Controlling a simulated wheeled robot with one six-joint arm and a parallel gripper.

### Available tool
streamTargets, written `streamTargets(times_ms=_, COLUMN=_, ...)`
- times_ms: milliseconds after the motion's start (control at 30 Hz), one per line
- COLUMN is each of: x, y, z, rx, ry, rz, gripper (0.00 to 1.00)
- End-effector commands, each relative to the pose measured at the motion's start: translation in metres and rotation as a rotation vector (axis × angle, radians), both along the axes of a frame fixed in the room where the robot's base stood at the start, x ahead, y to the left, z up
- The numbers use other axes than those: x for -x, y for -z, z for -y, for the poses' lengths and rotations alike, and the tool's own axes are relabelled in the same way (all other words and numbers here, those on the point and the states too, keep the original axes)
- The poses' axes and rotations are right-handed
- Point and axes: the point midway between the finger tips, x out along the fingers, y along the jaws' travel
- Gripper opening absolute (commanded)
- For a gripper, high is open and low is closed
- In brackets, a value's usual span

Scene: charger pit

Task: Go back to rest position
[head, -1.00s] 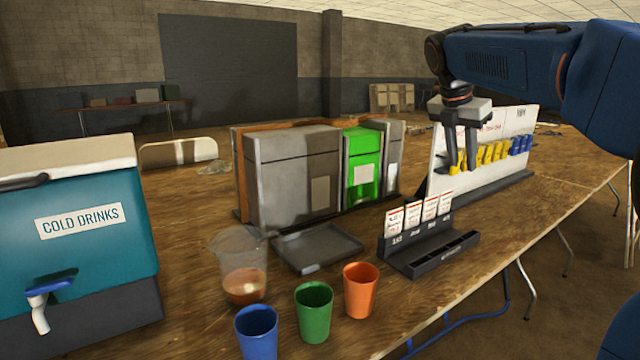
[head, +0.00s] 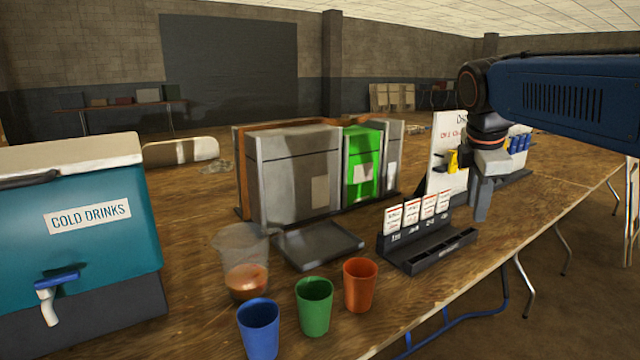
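My gripper (head: 481,212) hangs pointing down at the right of the head view, above the table's right part and in front of the white board (head: 444,172). It lies just right of the dark card holder (head: 428,248). I see its fingers nearly edge-on, one overlapping the other, so how far apart they are cannot be told. Nothing shows hanging from it. My blue arm reaches in from the right edge. The yellow items (head: 452,161) and blue items (head: 520,142) on the board are partly hidden behind the gripper and arm.
On the wooden table (head: 400,321) stand blue (head: 259,330), green (head: 314,306) and orange (head: 360,285) cups, a clear pitcher (head: 243,262) with brownish liquid, a grey tray (head: 318,246), a grey and green machine (head: 298,172) and a teal drinks cooler (head: 100,222). The table's front edge runs below the gripper.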

Motion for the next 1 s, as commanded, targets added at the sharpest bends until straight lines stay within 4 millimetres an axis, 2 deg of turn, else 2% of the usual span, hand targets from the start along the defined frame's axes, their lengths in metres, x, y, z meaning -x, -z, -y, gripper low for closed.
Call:
streamTargets(times_ms=33, x=0.018, y=0.01, z=-0.001, rx=-0.034, ry=0.069, rz=0.022, gripper=0.28)
streamTargets(times_ms=100, x=0.039, y=0.024, z=-0.004, rx=-0.089, ry=0.18, rz=0.055, gripper=0.28)
streamTargets(times_ms=367, x=0.113, y=0.088, z=-0.016, rx=-0.3, ry=0.599, rz=0.158, gripper=0.28)
streamTargets(times_ms=600, x=0.178, y=0.155, z=-0.028, rx=-0.499, ry=0.994, rz=0.223, gripper=0.28)
streamTargets(times_ms=800, x=0.213, y=0.199, z=-0.035, rx=-0.622, ry=1.244, rz=0.249, gripper=0.28)
streamTargets(times_ms=1000, x=0.225, y=0.216, z=-0.037, rx=-0.667, ry=1.338, rz=0.256, gripper=0.28)
